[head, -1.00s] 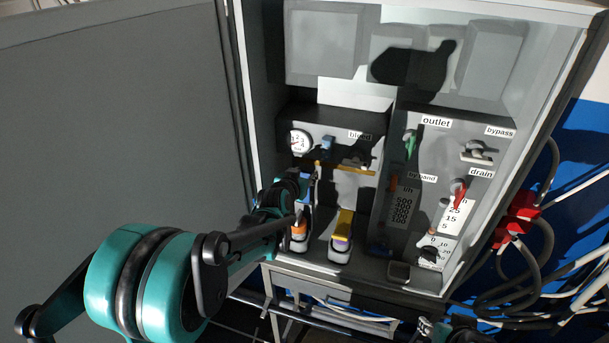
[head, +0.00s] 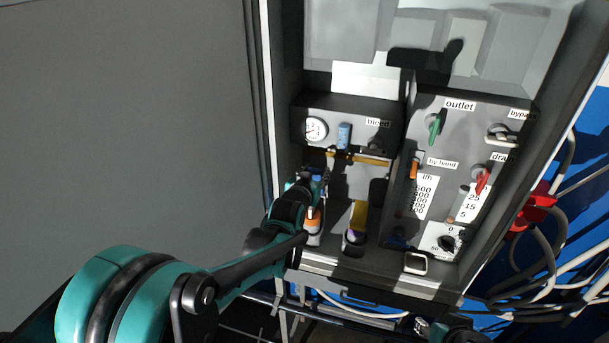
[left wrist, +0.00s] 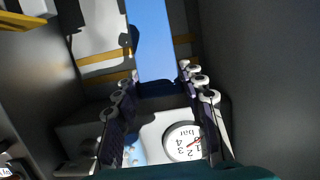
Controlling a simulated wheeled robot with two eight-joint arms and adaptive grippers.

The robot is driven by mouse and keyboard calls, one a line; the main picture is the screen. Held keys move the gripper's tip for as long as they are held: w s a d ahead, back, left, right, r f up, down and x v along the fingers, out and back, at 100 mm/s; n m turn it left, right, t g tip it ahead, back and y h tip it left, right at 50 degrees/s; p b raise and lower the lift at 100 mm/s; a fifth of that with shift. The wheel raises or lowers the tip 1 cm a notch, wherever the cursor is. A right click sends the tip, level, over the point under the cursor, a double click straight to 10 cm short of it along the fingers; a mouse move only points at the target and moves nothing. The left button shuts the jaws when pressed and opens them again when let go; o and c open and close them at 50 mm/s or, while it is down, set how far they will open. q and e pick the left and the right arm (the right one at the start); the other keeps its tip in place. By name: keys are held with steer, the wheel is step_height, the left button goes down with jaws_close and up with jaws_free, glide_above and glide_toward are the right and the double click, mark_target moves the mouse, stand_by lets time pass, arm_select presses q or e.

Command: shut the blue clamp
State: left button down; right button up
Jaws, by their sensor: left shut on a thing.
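The blue clamp's flat blue lever (left wrist: 155,40) lies between the two fingers of my left gripper (left wrist: 160,90) in the left wrist view. The left gripper is shut on it, with a finger at each side. In the head view my left gripper (head: 313,184) is low at the left inside the cabinet, and only a small bit of blue shows at its fingers. The clamp's body is mostly hidden by the gripper there. A part of my right arm (head: 440,330) shows at the bottom edge; its fingers are not clear.
An orange-and-white part (head: 313,222) and a yellow-handled part (head: 358,215) stand near the gripper. A pressure gauge (head: 315,128) and a blue cylinder (head: 344,135) are above. A valve panel with a green handle (head: 434,128) is right; the grey door (head: 130,120) is left.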

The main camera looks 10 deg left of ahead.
arm_select(q)
steer(key=shift+s+a+f, duration=0.15)
steer(key=shift+s, duration=0.15)
steer(key=shift+d+f, duration=0.1)
steer(key=shift+d, duration=0.1)
steer(key=shift+s+f+b, duration=0.1)
steer(key=shift+s+b, duration=0.2)
steer(key=shift+b, duration=0.1)
steer(key=shift+s+f, duration=0.15)
steer(key=shift+s, duration=0.2)
steer(key=s+f+t+b, duration=0.6)
steer(key=f+t+b, duration=0.2)
steer(key=b, duration=1.5)
steer(key=shift+a+f, duration=0.15)
steer(key=shift+f, duration=0.3)
